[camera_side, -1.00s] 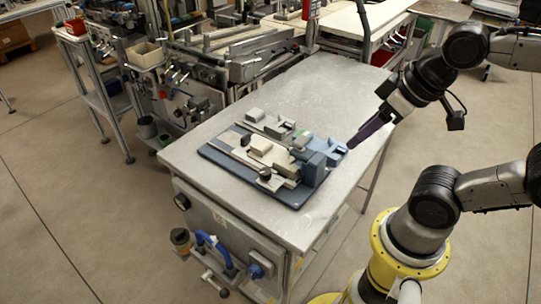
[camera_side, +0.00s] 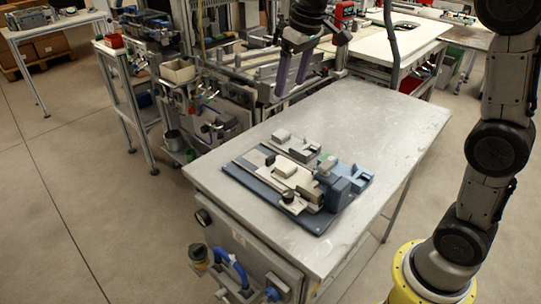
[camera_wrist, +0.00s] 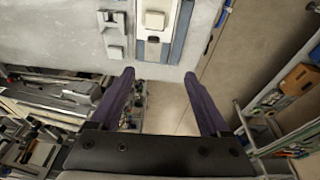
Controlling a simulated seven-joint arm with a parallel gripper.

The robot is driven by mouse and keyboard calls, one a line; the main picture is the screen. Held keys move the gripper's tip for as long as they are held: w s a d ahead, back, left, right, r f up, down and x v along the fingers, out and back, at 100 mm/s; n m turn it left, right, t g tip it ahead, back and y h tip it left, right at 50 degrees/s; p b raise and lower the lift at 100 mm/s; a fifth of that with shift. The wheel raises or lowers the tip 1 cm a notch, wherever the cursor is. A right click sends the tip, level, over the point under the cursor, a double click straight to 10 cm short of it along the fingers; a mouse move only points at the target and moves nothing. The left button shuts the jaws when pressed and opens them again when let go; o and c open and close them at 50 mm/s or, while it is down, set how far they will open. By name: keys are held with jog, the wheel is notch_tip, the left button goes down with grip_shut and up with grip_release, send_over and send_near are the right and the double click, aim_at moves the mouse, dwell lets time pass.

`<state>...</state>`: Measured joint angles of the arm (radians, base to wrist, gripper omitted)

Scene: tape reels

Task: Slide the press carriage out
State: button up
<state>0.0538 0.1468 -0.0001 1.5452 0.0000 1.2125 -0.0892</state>
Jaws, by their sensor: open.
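The press fixture sits on a dark blue base plate (camera_side: 237,175) on the metal table. A cream carriage-like part (camera_side: 286,170) with a raised block and a black knob (camera_side: 288,197) lies along it, against a blue-grey upright block (camera_side: 338,192) at the right end. I cannot tell how far the carriage is in. My gripper (camera_side: 291,88) points down, open and empty, above and behind the fixture, apart from it. In the wrist view, the spread purple fingers (camera_wrist: 158,73) have the cream part (camera_wrist: 154,20) beyond them, cut off by the top edge.
The metal table top (camera_side: 395,125) is clear right of and behind the fixture. A machine bench (camera_side: 225,110) stands behind the table, close to my gripper in the picture.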

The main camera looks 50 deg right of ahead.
jog(key=w+d+f+g, duration=0.2)
jog(key=w+f, duration=0.6)
send_over(270, 156)
notch_tip(270, 156, down, 5)
jog(key=shift+g, duration=0.4)
notch_tip(270, 156, down, 14)
jog(key=shift+s+f, duration=0.1)
jog(key=shift+f, duration=0.1)
grip_shut()
jog(key=shift+r, duration=0.1)
dwell(0.6)
